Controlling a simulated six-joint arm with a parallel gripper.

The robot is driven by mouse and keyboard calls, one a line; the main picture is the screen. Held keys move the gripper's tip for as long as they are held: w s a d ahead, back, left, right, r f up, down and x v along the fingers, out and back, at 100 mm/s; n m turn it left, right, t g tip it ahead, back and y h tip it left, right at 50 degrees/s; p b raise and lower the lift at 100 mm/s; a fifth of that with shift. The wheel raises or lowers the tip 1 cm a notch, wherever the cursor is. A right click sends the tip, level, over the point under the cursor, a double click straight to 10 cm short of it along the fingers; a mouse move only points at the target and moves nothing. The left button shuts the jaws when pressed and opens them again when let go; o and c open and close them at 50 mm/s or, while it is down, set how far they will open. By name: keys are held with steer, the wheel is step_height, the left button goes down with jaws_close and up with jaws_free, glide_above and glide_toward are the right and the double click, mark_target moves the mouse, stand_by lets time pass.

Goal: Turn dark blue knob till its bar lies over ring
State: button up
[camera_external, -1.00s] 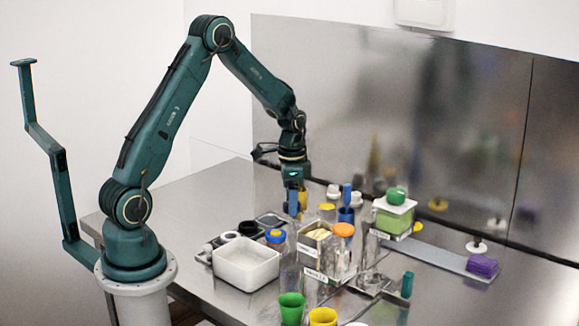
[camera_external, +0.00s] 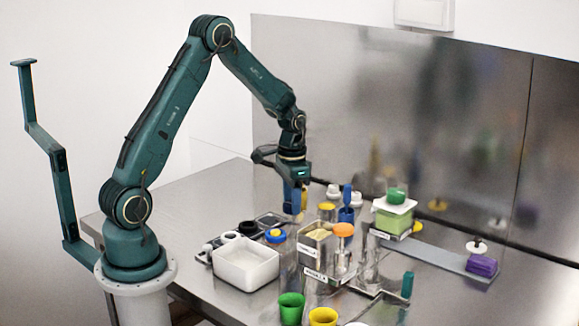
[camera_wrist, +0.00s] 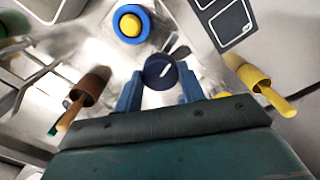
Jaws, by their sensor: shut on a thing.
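In the wrist view the dark blue knob (camera_wrist: 157,72) is round, with a short white bar on its top pointing up and to the right. My gripper (camera_wrist: 160,86) has its two blue fingers on either side of the knob and is shut on it. In the external view my gripper (camera_external: 295,207) points straight down at the steel table, and the knob is hidden there. I cannot make out a ring mark beside the knob.
A blue and yellow round piece (camera_wrist: 131,23) lies close by the knob in the wrist view. A yellow-handled tool (camera_wrist: 250,75) and a brown-handled one (camera_wrist: 92,85) flank the gripper. A white tub (camera_external: 246,265) stands in front in the external view.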

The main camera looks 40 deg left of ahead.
steer(key=n, duration=1.1)
steer(key=shift+n, duration=1.7)
steer(key=shift+w, duration=0.1)
steer(key=o, duration=1)
steer(key=shift+c, duration=0.2)
steer(key=shift+r, duration=0.1)
step_height(320, 180, up, 14)
